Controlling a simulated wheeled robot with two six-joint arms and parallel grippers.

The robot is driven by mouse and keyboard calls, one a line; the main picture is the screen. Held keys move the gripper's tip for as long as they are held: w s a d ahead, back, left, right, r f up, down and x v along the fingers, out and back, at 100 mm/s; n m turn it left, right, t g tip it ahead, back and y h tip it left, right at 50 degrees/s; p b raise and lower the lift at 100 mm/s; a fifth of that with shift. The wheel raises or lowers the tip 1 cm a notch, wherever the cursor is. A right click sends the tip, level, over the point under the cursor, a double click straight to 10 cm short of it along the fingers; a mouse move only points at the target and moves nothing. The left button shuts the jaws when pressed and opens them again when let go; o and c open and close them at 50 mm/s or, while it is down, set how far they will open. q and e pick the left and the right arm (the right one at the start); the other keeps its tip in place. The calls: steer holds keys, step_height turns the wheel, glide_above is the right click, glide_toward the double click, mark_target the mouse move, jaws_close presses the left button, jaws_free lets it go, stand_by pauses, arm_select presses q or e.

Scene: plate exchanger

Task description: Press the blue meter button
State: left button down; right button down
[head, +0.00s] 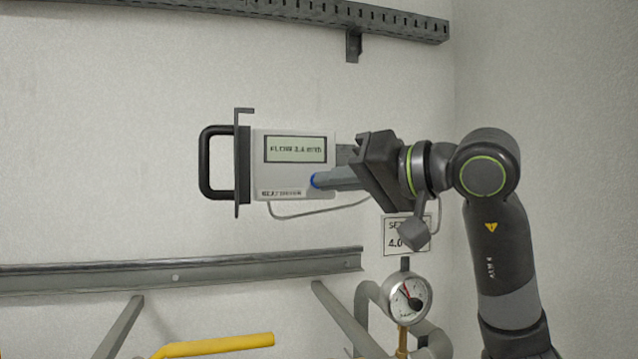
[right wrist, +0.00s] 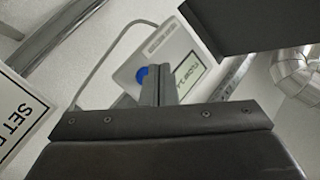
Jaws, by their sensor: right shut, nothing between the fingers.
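The meter (head: 258,165) is a white-grey box on the wall with a lit display (head: 296,149). Its round blue button (head: 314,181) is at the lower right of its face, partly hidden by my right fingertips. My right gripper (head: 320,180) reaches in from the right, shut and empty, with its tips at the button. In the right wrist view the blue button (right wrist: 141,75) shows just left of the closed fingertips (right wrist: 159,70). I cannot tell whether they touch. My left gripper is not in view.
A black handle (head: 205,162) on a metal bracket stands left of the meter. Below right are a sign (head: 393,243) and a round gauge (head: 410,299). A rail (head: 180,271) and a yellow lever (head: 220,345) lie lower. A cable (head: 290,215) hangs under the meter.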

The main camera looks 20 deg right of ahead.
steer(key=s+b, duration=0.1)
steer(key=s, duration=0.3)
steer(key=shift+s+d, duration=0.1)
steer(key=shift+s, duration=0.05)
stand_by(0.4)
